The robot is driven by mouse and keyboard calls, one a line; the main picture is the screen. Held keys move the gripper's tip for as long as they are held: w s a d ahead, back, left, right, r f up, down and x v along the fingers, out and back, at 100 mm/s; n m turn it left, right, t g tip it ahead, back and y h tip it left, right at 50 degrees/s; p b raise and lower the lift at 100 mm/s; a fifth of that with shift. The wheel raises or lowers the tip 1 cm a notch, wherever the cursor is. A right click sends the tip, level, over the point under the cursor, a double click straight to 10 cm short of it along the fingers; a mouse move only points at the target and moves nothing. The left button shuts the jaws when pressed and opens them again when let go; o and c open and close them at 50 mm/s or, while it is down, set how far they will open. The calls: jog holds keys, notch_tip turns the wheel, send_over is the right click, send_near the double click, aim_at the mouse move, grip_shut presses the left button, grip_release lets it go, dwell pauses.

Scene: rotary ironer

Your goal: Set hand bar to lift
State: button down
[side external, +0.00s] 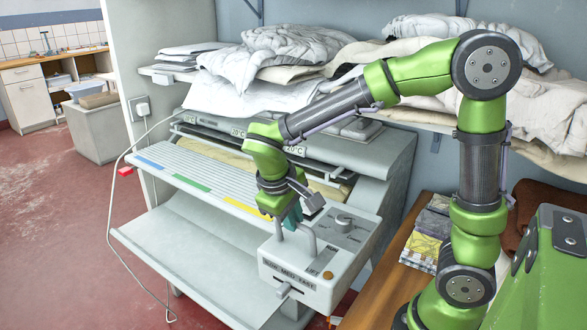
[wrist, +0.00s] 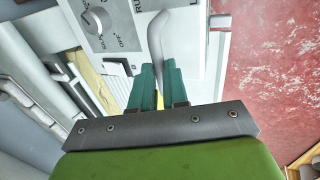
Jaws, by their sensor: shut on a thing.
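The hand bar (side external: 310,240) is a pale grey bent bar on top of the ironer's control box (side external: 350,262). RUN and LIFT labels are on the box beside it. My gripper (side external: 291,216) comes down from above, its teal fingers at the top of the bar. In the wrist view the bar (wrist: 157,38) runs down between the teal fingertips of my gripper (wrist: 158,80), which are shut on it. The fingers hide part of the bar. I cannot tell which label the bar's setting matches.
A rotary knob (side external: 343,222) and a speed lever (side external: 284,290) sit on the same box, close to the bar. The ironer's slatted board (side external: 190,180) lies left of my gripper. Piled linen (side external: 265,60) fills the shelf behind. Folded cloths (side external: 430,235) lie on a wooden bench at right.

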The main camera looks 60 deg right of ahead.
jog(key=shift+a+f+h, duration=0.15)
jog(key=shift+a+h, duration=0.4)
jog(key=shift+h, duration=0.05)
jog(key=shift+a+f+h, duration=0.15)
jog(key=shift+a+h, duration=0.35)
jog(key=shift+h, duration=0.1)
jog(key=c, duration=1.1)
grip_release()
jog(key=v, duration=1.7)
jog(key=shift+a+f, duration=0.15)
jog(key=shift+f, duration=0.05)
